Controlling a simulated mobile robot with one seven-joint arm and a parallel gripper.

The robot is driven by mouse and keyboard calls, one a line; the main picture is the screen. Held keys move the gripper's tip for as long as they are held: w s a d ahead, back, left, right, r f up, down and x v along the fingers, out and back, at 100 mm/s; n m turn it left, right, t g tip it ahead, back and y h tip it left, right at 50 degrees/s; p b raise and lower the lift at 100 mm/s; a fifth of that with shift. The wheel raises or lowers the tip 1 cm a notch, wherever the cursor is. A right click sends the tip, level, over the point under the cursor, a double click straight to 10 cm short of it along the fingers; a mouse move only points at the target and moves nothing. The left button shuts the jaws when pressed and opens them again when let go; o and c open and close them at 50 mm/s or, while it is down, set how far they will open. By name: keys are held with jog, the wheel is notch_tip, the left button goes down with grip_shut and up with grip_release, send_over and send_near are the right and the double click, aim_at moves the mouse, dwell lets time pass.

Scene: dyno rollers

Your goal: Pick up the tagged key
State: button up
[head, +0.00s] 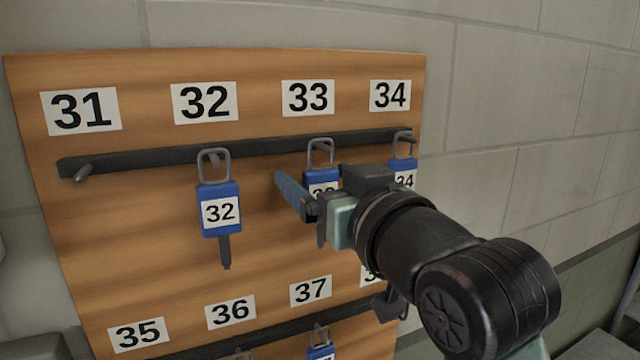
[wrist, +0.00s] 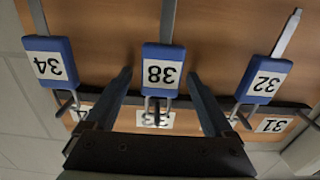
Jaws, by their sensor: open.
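Blue-tagged keys hang by metal loops from the upper rail of a wooden board (head: 150,240). One key (head: 220,195) tagged 32 hangs under label 32. A middle key (head: 322,176) hangs under label 33, its number partly hidden by my gripper; in the wrist view the middle tag (wrist: 163,52) appears to read 38, upside down. A key tagged 34 (head: 403,167) hangs at right, partly hidden. My gripper (head: 300,205) is open in front of the board near the middle key. In the wrist view its fingers (wrist: 160,78) lie either side of the middle tag, apparently without touching it.
The dark upper rail (head: 265,146) has an empty peg (head: 84,172) under label 31. A lower rail (head: 270,328) holds more keys, partly cut off. The neighbouring keys 32 (wrist: 264,79) and 34 (wrist: 50,62) hang outside my fingers. A block wall (head: 500,120) stands behind the board.

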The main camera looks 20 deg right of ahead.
grip_shut()
dwell(0.4)
jog(key=shift+r+b, duration=0.65)
jog(key=shift+r, duration=0.1)
jog(key=s+b, duration=0.5)
jog(key=s, duration=1.3)
jog(key=shift+d+b, duration=0.3)
jog(key=shift+b, duration=0.1)
